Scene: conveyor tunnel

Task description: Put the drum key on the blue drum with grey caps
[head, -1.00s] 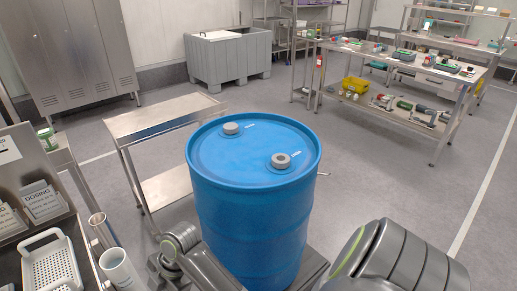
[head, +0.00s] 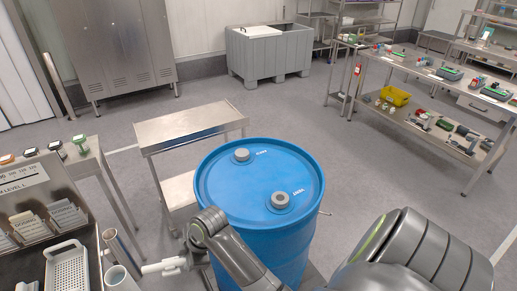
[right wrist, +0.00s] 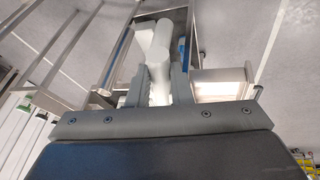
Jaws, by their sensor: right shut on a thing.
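The blue drum (head: 235,190) stands upright in the middle of the head view. Its top carries two round grey caps, one farther back (head: 241,155) and one nearer (head: 280,201). The drum key (head: 163,268) is a white, pipe-like tool with a cross piece, left of the drum and below its top. My right gripper (right wrist: 160,75) is shut on the drum key, which shows between its fingers in the right wrist view (right wrist: 157,42). In the head view my right arm hides part of the drum's lower left side. My left gripper is not in view.
A steel table (head: 190,127) stands behind and left of the drum. At lower left are a bench with a white perforated basket (head: 67,270) and upright tubes (head: 118,275). A grey bin (head: 265,55) and a laden workbench (head: 430,75) stand farther back. Open floor lies right of the drum.

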